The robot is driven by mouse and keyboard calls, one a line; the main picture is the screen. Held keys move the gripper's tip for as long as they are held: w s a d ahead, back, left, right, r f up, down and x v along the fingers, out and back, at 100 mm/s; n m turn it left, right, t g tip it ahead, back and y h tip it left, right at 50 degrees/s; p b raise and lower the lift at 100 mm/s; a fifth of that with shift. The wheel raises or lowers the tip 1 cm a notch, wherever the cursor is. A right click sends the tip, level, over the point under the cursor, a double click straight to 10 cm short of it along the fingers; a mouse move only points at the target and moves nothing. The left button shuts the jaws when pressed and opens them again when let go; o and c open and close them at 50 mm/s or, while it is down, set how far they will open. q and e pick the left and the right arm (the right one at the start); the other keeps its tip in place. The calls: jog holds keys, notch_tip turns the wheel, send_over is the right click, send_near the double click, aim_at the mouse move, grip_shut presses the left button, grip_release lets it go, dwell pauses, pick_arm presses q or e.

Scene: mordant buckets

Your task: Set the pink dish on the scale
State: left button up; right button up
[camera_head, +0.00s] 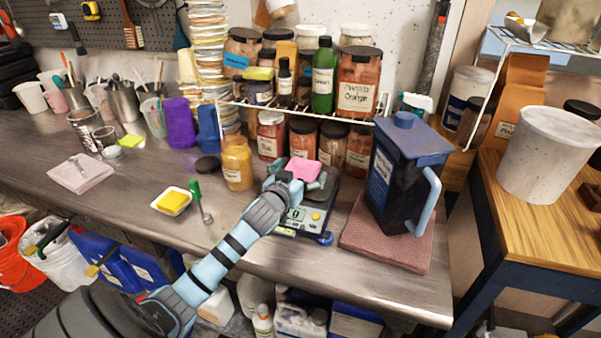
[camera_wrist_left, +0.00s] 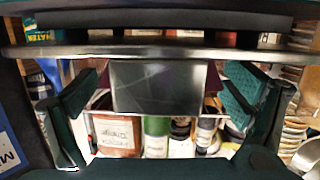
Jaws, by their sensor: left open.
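The pink dish (camera_head: 303,168) shows in the head view above the back of the black scale (camera_head: 294,228), which has a green display. It appears to sit on the scale, but my gripper hides the contact beneath it. My left gripper (camera_head: 301,182) reaches over the scale, its open fingers on either side of the dish. In the left wrist view, the two open fingers (camera_wrist_left: 170,95) stand wide apart with a plain grey square face between them. I cannot tell what that face belongs to, and no pink shows there. My right gripper is not in view.
A dark blue canister (camera_head: 400,175) stands on a folded red cloth (camera_head: 390,243) right of the scale. Jars, including a yellow one (camera_head: 237,165), and a wire shelf stand close behind.

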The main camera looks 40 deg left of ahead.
pick_arm(q)
jog(key=p+v, duration=0.1)
jog(key=v, duration=1.1)
